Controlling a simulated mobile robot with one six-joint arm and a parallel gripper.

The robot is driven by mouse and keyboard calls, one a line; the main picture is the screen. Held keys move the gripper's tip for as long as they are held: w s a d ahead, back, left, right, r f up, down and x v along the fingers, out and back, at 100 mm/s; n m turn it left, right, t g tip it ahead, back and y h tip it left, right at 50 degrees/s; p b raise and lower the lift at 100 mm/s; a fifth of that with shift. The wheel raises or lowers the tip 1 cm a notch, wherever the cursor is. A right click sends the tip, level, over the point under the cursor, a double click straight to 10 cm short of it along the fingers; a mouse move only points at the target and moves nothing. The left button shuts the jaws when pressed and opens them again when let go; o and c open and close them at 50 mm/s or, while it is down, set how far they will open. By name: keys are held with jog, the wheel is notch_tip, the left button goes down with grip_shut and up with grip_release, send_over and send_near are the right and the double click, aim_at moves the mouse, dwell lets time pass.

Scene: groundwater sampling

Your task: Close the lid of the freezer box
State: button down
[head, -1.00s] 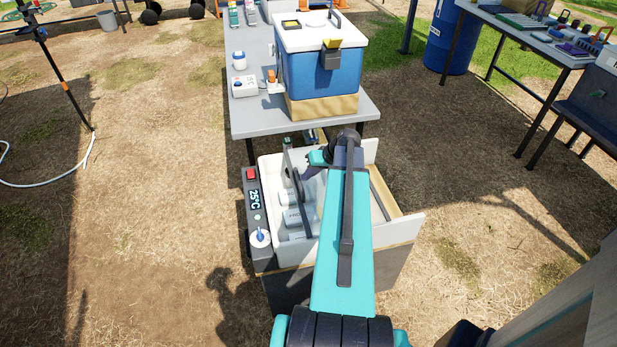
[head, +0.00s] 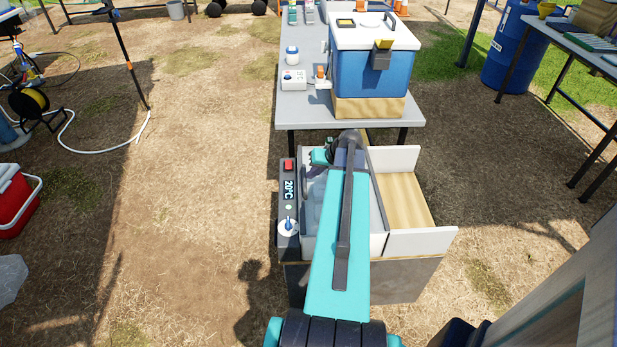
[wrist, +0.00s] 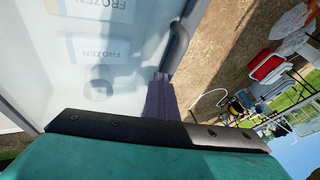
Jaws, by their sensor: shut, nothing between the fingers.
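The freezer box (head: 415,243) stands below the near end of the grey table. Its clear, pale-framed lid (wrist: 105,70) lies over the compartment on the left, and packs marked FROZEN (wrist: 98,50) show through it. A bare wooden bed (head: 402,200) shows to the right of the lid. A grey handle (wrist: 183,38) runs along the lid's edge in the wrist view. My gripper (wrist: 160,88) is shut and empty, its fingertips close beside the handle; I cannot tell whether they touch it. In the head view my arm hides the fingertips and part of the lid.
A control strip (head: 289,200) with a red button, a lit display and a knob runs along the box's left side. A blue cooler (head: 375,70) stands on the table (head: 300,115) just behind. Open dirt ground lies to the left; another table (head: 580,65) is at the right.

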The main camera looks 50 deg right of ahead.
jog(key=shift+w+a, duration=0.25)
jog(key=shift+a, duration=0.05)
jog(key=shift+s+d, duration=0.25)
jog(key=shift+d, duration=0.1)
jog(key=s, duration=0.1)
jog(key=s+d+r, duration=0.1)
jog(key=s+d, duration=0.1)
jog(key=shift+s+d+r, duration=0.25)
jog(key=shift+s+r, duration=0.15)
jog(key=v, duration=0.8)
jog(key=shift+s+r+b, duration=0.2)
jog(key=shift+r+b, duration=0.15)
jog(key=shift+b, duration=0.05)
jog(key=shift+w, duration=0.1)
